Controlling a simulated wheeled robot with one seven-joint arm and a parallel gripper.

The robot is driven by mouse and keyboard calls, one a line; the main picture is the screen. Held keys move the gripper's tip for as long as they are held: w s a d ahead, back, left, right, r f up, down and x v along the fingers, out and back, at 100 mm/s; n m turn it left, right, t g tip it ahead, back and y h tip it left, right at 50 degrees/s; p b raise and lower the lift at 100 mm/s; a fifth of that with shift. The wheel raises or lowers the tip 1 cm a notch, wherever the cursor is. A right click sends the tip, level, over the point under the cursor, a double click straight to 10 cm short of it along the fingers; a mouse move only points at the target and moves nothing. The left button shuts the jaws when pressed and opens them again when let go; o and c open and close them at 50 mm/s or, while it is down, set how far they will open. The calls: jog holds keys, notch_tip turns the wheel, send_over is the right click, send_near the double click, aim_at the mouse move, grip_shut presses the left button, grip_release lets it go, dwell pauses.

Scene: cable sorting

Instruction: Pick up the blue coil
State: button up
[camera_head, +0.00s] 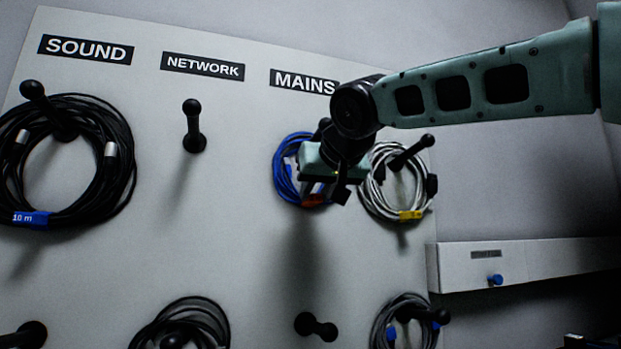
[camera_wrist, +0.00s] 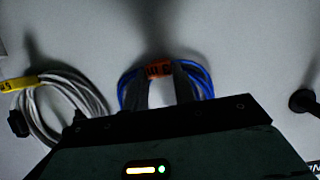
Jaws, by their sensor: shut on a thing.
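The blue coil (camera_head: 284,181) is at the board under the MAINS label in the head view, partly hidden behind my gripper (camera_head: 325,190). It has an orange-red tag (camera_head: 314,201). In the wrist view the blue coil (camera_wrist: 207,84) lies straight ahead, with its orange tag (camera_wrist: 159,70) between the tips of my gripper (camera_wrist: 162,82). My gripper is shut on the coil near this tag. The peg behind the coil is mostly hidden, so I cannot tell whether the coil still rests on it.
A white coil with a yellow tag (camera_head: 379,208) hangs close on the right. A black coil (camera_head: 122,183) hangs under SOUND. The NETWORK peg (camera_head: 193,125) is bare, as is a lower peg (camera_head: 316,326). More dark coils (camera_head: 205,309) hang below. A white ledge (camera_head: 530,262) juts at right.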

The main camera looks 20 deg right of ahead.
jog(key=r+b+v, duration=0.1)
jog(key=r+v, duration=0.1)
jog(key=v, duration=1.4)
jog(key=shift+w, duration=0.4)
